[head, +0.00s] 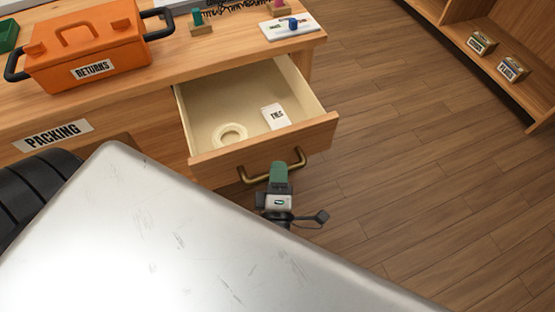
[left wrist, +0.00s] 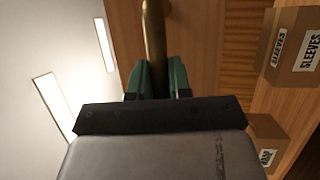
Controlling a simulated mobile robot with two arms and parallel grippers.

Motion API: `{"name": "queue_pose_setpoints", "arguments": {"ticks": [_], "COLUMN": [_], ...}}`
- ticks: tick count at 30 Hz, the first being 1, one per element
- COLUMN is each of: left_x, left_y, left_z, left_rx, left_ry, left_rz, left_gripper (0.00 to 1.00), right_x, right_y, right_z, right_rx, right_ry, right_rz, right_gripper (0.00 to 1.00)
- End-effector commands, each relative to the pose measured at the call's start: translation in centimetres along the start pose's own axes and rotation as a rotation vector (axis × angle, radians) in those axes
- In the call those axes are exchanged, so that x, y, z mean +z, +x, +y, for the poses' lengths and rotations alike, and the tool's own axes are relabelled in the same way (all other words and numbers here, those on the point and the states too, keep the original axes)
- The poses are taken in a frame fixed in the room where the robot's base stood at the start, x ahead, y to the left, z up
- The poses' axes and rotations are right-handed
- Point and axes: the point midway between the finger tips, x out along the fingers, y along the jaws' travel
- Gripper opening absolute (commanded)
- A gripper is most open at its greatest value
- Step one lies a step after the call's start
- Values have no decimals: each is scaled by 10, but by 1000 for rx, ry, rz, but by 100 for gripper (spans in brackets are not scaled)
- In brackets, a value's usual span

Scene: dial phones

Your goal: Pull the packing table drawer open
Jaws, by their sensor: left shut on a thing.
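The packing table drawer (head: 262,149) stands pulled out from the wooden packing table (head: 110,108), and its inside shows in the head view. A roll of tape (head: 230,134) and a small white box marked TIES (head: 275,116) lie in it. My left gripper (head: 279,170) is at the brass handle (head: 250,178) on the drawer front. In the left wrist view its green fingers (left wrist: 161,78) are on either side of the handle bar (left wrist: 154,40), shut on it. My right gripper does not show.
An orange box marked RETURNS (head: 88,48) stands on the table top, with small items behind the drawer. A wooden shelf (head: 500,50) with two small boxes is at the right. The floor (head: 420,150) between is clear.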

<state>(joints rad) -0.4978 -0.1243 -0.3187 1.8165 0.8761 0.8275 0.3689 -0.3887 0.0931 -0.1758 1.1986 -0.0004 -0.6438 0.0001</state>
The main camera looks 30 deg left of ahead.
Motion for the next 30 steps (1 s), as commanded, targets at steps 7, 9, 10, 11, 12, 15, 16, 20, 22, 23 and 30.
{"name": "queue_pose_setpoints", "arguments": {"ticks": [7, 9, 10, 11, 12, 15, 16, 20, 22, 23, 30], "left_x": [0, 0, 0, 0, 0, 0, 0, 0, 0, 0, 0], "left_y": [0, 0, 0, 0, 0, -1, -2, -17, -30, -37, -84], "left_z": [-1, 0, 0, 0, 0, 0, -1, -2, -2, -2, -2], "left_rx": [-2, -1, -1, -1, -1, -1, -2, -4, -6, -6, -4], "left_ry": [0, 0, 0, 0, 0, 0, 0, 1, 1, 1, 2], "left_rz": [0, 0, 0, 0, 0, 0, 0, -2, -2, -2, -1], "left_gripper": [44, 44, 44, 44, 44, 44, 44, 44, 44, 44, 44], "right_x": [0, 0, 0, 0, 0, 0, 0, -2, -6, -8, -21], "right_y": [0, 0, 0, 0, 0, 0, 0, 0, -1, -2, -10], "right_z": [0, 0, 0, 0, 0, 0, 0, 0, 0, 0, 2], "right_rx": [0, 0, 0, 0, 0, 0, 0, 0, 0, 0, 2], "right_ry": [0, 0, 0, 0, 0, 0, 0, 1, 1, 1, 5], "right_rz": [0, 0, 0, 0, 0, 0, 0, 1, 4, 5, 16], "right_gripper": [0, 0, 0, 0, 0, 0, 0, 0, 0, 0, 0]}}
